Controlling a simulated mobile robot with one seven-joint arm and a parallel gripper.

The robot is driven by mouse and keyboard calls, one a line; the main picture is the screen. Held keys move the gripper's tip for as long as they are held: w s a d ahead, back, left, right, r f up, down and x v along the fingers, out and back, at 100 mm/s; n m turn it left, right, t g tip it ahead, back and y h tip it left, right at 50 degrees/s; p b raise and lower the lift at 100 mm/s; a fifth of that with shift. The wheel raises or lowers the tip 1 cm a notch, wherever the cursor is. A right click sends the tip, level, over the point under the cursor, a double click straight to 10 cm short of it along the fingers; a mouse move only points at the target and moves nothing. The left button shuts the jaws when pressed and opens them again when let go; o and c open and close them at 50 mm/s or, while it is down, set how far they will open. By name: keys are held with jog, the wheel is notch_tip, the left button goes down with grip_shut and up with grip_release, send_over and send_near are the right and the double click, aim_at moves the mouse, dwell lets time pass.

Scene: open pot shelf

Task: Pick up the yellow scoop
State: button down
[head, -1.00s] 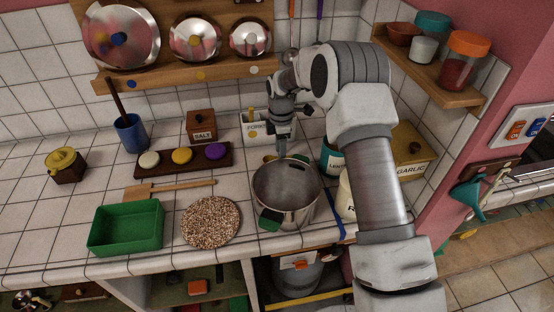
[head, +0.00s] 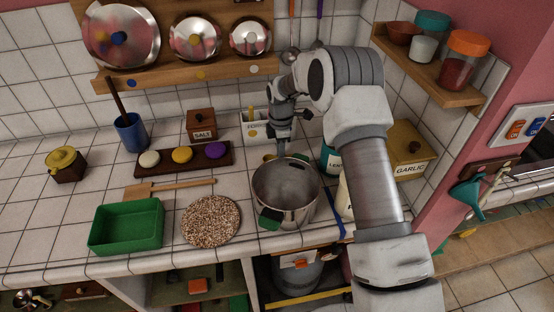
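My gripper (head: 281,148) points down at the back rim of the steel pot (head: 287,193). It is small and dark here, and I cannot tell whether its fingers are open or shut. A small yellowish piece (head: 268,157) shows just behind the pot's rim, left of the fingertips. It may be part of the yellow scoop, but its shape is mostly hidden by the pot. A yellow upright handle (head: 251,114) also stands in the white labelled box (head: 257,128) behind; I cannot tell what it belongs to.
The wooden salt box (head: 201,125) and a dark tray with coloured knobs (head: 153,165) stand left. A green bin (head: 125,228) and a speckled round mat (head: 211,221) lie in front. The garlic box (head: 413,150) is right, partly behind my arm. A wall shelf (head: 430,73) overhangs right.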

notch_tip(320, 180, up, 10)
dwell(0.6)
dwell(0.4)
